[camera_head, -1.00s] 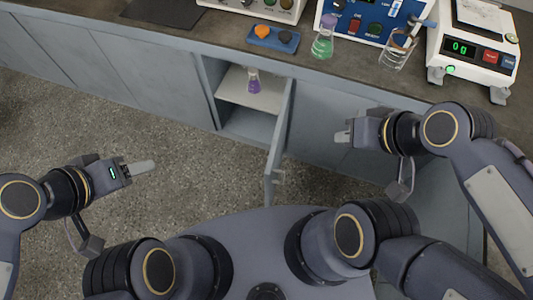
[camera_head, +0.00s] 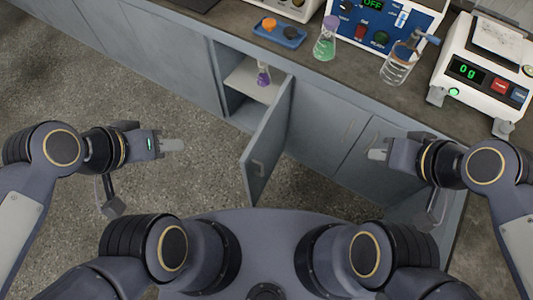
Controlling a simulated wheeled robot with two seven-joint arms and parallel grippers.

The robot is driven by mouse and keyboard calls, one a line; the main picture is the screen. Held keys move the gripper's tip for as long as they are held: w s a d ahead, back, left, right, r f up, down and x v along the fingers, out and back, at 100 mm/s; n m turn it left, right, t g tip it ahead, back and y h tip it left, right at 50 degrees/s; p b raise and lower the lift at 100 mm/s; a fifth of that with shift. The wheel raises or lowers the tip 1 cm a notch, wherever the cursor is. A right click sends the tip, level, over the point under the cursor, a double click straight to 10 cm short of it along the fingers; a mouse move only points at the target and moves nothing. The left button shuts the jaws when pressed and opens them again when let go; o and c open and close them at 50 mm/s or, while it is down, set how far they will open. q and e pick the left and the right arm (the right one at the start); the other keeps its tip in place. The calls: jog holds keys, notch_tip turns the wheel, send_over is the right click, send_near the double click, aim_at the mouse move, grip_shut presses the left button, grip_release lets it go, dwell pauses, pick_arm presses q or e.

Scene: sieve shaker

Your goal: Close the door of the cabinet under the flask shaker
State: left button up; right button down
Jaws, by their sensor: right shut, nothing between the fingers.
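The cabinet door (camera_head: 267,140) is grey and stands ajar, hinged on the right side of its opening and swung out toward me. A small handle shows on its face near the free edge. The open cabinet (camera_head: 252,85) shows a shelf with a small flask of purple liquid (camera_head: 263,75) on it. My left gripper (camera_head: 174,145) is left of the door, clear of it, with its fingers looking close together. My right gripper (camera_head: 376,154) is to the right of the door, clear of it, shut and empty.
The dark counter (camera_head: 240,50) above holds a blue tray (camera_head: 279,32), a flask of green liquid (camera_head: 325,42), a glass beaker (camera_head: 397,66), a blue control unit (camera_head: 378,20) and a white balance (camera_head: 485,70). The speckled floor (camera_head: 190,195) left of the door is clear.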

pick_arm(q)
jog(key=w+d+f+m+g+b, duration=0.1)
jog(key=w+f+m+b, duration=0.1)
jog(key=m, duration=0.1)
jog(key=w+d+f+m+g+b, duration=0.1)
jog(key=w+d+f+m+b, duration=0.1)
jog(key=m, duration=0.2)
jog(key=w+d+f+m+g+b, duration=0.1)
jog(key=w+f+m+b, duration=0.1)
jog(key=w+m, duration=0.1)
jog(key=shift+w+d+f+m+g, duration=0.1)
jog(key=shift+d+f+m+g, duration=0.25)
jog(key=shift+m, duration=0.15)
grip_shut()
jog(key=m+g+b, duration=0.4)
jog(key=m+b, duration=0.1)
jog(key=m, duration=0.8)
send_over(253, 147)
jog(key=s+d, duration=0.1)
jog(key=s, duration=0.1)
notch_tip(253, 147, down, 10)
jog(key=shift+t, duration=0.35)
jog(key=f, duration=0.3)
jog(key=f+b, duration=0.1)
jog(key=f, duration=0.5)
jog(key=shift+w+f+b, duration=0.1)
jog(key=shift+w+b, duration=0.15)
jog(key=shift+b, duration=0.1)
jog(key=shift+w+a, duration=0.15)
jog(key=shift+a, duration=0.25)
